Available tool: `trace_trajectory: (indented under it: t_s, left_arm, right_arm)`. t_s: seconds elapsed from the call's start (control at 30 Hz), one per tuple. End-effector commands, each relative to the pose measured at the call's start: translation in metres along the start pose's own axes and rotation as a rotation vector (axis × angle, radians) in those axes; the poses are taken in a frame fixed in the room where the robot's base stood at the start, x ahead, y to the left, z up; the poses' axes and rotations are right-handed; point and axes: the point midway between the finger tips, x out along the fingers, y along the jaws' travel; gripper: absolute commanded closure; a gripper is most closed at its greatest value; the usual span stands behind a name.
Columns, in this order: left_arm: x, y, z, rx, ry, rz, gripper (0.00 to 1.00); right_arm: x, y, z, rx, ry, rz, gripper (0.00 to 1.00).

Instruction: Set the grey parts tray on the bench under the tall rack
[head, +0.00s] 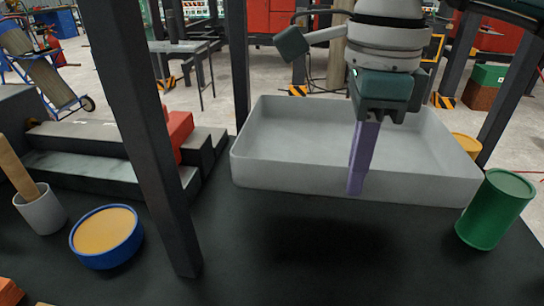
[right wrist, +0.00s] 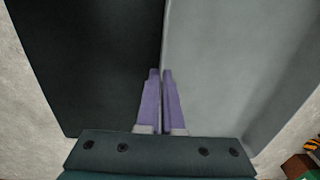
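The grey parts tray (head: 290,170) is a wide, shallow, empty open box in the middle of the head view. It is held above the dark bench (head: 330,270), with a soft shadow on the bench below it. My right gripper (head: 356,188) points down at the tray's near wall, its purple fingers shut on that wall. In the right wrist view the fingers (right wrist: 161,75) are nearly together at the edge of the grey tray (right wrist: 225,60). The tall rack shows as dark posts (head: 150,130) around the bench. My left gripper is not in view.
A green can (head: 492,212) stands close to the tray's right end, with a yellow can (head: 466,145) behind. At left are a blue-rimmed tub (head: 105,235), a white cup (head: 40,210), grey steps (head: 95,165) and a red block (head: 178,135). Bench below the tray is clear.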

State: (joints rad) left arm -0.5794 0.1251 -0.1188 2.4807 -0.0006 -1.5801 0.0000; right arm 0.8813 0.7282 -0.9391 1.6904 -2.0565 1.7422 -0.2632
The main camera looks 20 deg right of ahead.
Motion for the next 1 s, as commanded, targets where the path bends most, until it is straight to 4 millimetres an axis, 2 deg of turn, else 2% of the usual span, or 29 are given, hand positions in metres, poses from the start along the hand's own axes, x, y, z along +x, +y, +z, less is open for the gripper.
trace_trajectory:
  t_s: [0.03,0.1,0.2,0.37,0.53,0.63,1.0]
  left_arm:
    - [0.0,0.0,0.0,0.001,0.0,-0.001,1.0]
    - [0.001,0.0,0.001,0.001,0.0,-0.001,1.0]
    - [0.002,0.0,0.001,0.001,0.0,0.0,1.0]
    - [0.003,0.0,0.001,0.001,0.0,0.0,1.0]
    - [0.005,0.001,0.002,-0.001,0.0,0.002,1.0]
    - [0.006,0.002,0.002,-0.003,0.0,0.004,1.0]
    - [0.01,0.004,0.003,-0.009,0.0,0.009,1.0]
  right_arm:
    - [0.015,0.001,-0.001,0.001,0.002,0.003,1.0]
    - [0.03,0.001,0.0,0.001,0.001,0.002,1.0]
    - [0.045,0.0,0.0,0.001,0.0,0.0,1.0]
    - [0.059,0.0,0.0,0.0,-0.001,0.0,1.0]
    - [0.087,0.0,0.001,0.001,-0.001,0.0,1.0]
    - [0.095,0.0,0.001,0.001,-0.002,-0.001,1.0]
    - [0.1,-0.001,0.001,0.0,-0.002,-0.003,1.0]
